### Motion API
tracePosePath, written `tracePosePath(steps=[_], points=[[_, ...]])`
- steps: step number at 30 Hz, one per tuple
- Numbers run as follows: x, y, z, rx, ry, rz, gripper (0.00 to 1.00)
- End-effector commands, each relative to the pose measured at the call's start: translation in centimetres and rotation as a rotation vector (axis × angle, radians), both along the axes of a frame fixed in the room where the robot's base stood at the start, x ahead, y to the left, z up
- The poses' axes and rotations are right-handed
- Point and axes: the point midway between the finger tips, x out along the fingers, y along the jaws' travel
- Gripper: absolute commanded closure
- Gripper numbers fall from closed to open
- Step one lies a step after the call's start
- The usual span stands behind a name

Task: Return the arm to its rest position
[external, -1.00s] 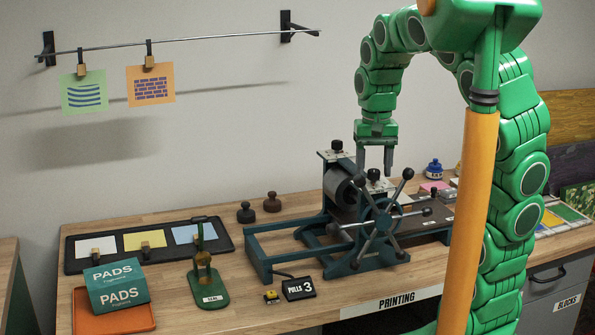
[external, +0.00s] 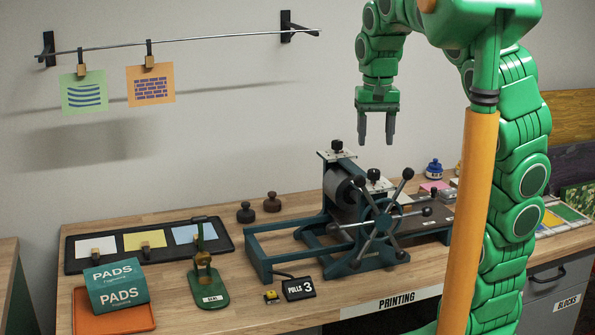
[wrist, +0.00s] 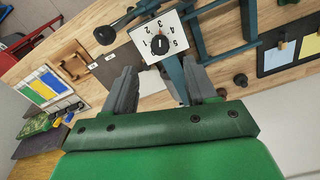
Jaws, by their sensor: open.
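My gripper (external: 376,126) is open and empty in the external view. It points down and hangs in the air above the right part of the printing press (external: 365,225), clear of it. In the wrist view, the two grey fingers of my gripper (wrist: 156,92) are spread apart with nothing between them. Beyond the fingers shows the press's white dial plate (wrist: 158,44) with a black knob and numbers.
The press's spoked wheel (external: 383,222) stands up from the wooden bench (external: 205,325). A wall rail (external: 190,40) holds two clipped cards. A tray (external: 75,262) with paper stacks and a teal pads box (external: 118,287) are at left. The air around my gripper is free.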

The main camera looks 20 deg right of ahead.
Motion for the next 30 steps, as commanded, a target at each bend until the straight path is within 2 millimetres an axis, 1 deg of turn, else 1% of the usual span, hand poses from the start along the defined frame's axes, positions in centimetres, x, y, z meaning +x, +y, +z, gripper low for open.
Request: tracePosePath(steps=[5,8,11,13,15,21,30], points=[[0.0,0.0,0.0,-0.001,0.001,0.001,0.43],[-0.5,0.0,-0.3,-0.006,0.017,0.017,0.43],[-1.6,-0.2,-0.7,-0.024,0.057,0.055,0.43],[-2.8,-0.6,-1.1,-0.043,0.097,0.087,0.43],[-4.0,-1.4,-1.3,-0.069,0.136,0.118,0.43],[-6.7,-3.5,-1.6,-0.136,0.226,0.190,0.43],[-10.1,-6.4,-2.3,-0.210,0.329,0.278,0.43]])
